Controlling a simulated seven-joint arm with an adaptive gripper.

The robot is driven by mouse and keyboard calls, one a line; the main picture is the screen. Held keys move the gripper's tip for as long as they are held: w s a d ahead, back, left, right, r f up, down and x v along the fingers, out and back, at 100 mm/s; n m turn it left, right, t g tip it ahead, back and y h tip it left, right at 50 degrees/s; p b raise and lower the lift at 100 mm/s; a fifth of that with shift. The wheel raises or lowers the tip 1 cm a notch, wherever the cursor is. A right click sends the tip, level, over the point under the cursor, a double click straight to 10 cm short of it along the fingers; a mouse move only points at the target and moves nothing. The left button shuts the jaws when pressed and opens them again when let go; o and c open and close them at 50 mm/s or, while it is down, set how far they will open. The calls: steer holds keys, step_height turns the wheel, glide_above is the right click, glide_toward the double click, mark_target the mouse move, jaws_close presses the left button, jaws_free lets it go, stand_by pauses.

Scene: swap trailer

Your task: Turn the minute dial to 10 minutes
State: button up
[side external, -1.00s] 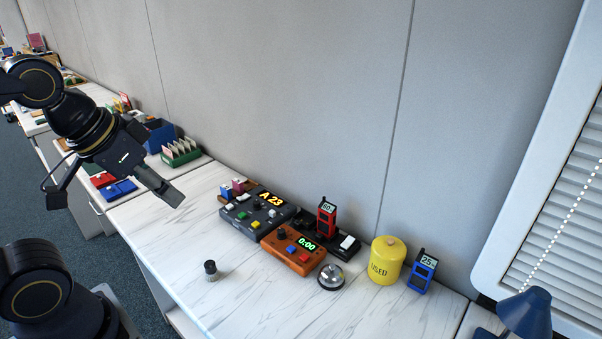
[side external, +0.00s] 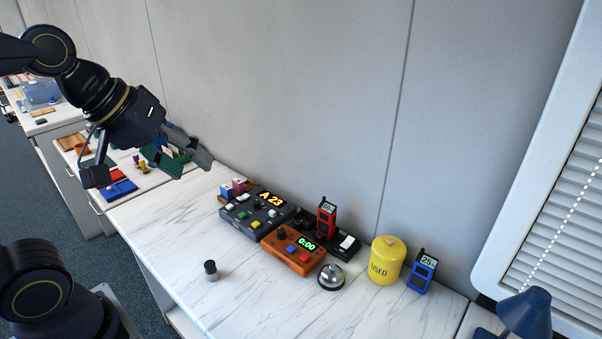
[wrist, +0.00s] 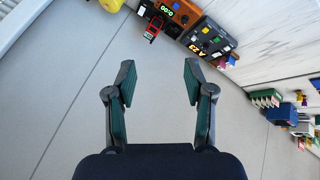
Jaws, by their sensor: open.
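An orange timer box (side external: 293,258) sits on the white marble-patterned counter. Its green display (side external: 307,243) reads 0:00. A black dial (side external: 282,235) stands at its back left, with a blue and a red button in front. The box (wrist: 186,12) also shows upside down at the top edge of the wrist view, partly cut off. My gripper (side external: 150,163) is open and empty, high above the left part of the counter, well to the left of the timer and apart from it. In the wrist view my gripper's two fingers (wrist: 160,84) stand wide apart with only grey wall between them.
A dark control box (side external: 257,212) showing A 23 adjoins the timer's left. A red handset (side external: 326,216) stands in a black charger behind it. A bell (side external: 331,277), yellow canister (side external: 387,262) and blue handset (side external: 422,272) stand right. A small black-topped knob (side external: 210,270) stands front left.

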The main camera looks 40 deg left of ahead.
steer(key=w+n+h, duration=0.1)
steer(key=w+n, duration=0.8)
steer(key=w, duration=0.1)
steer(key=n+g, duration=0.2)
steer(key=n, duration=0.7)
glide_above(281, 230)
steer(key=s, duration=0.4)
step_height(281, 230, down, 11)
steer(key=a+f+n+g+h, duration=0.15)
steer(key=a+f, duration=0.35)
steer(key=f, duration=0.7)
steer(key=shift+n, duration=0.35)
steer(key=x, duration=1.5)
steer(key=shift+s+d+f, duration=0.2)
steer(key=shift+s+f, duration=0.05)
steer(key=shift+f, duration=0.15)
jaws_close()
